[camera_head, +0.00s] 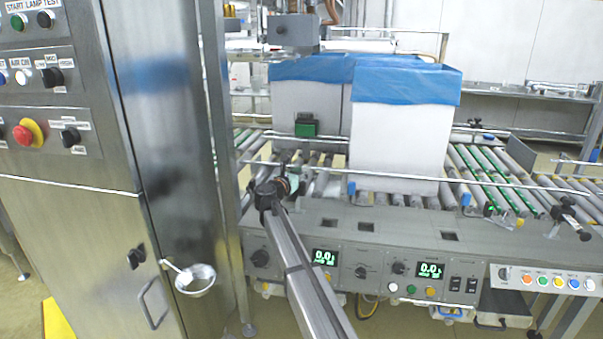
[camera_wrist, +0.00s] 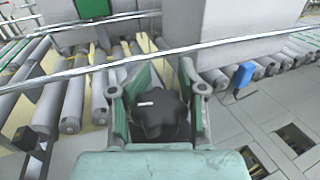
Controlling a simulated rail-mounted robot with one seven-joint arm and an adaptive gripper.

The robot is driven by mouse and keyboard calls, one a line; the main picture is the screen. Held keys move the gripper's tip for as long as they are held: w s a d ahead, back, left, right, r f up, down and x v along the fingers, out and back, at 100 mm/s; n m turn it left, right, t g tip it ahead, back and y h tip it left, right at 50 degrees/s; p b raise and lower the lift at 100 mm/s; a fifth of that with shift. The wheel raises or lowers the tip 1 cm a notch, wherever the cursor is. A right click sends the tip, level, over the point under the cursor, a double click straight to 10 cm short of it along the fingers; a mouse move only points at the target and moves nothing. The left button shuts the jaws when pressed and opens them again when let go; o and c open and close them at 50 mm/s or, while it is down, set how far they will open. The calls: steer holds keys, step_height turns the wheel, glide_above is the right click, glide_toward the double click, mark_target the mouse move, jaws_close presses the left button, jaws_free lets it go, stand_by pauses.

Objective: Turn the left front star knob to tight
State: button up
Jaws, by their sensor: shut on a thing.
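The left front star knob (camera_wrist: 160,117) is black with lobes and a short white line on its top. It sits between the two finger pads of my gripper (camera_wrist: 160,88) in the wrist view, and the fingers are closed on its sides. In the head view my gripper (camera_head: 286,166) is at the front left of the roller conveyor, and the arm and gripper hide the knob there. The tight and loose marks of the knob cannot be made out.
A guide rail (camera_wrist: 100,67) runs just beyond the knob. White boxes with blue liners (camera_head: 402,135) stand on the rollers. The control panel (camera_head: 350,262) lies below the front edge. A steel cabinet (camera_head: 165,120) stands close on the left. A blue block (camera_wrist: 243,75) is to the right.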

steer(key=shift+s+f+h, duration=0.25)
steer(key=shift+s+h, duration=0.05)
steer(key=o, duration=0.9)
steer(key=shift+a, duration=0.2)
steer(key=shift+r, duration=0.15)
steer(key=v, duration=1.2)
steer(key=shift+r, duration=0.15)
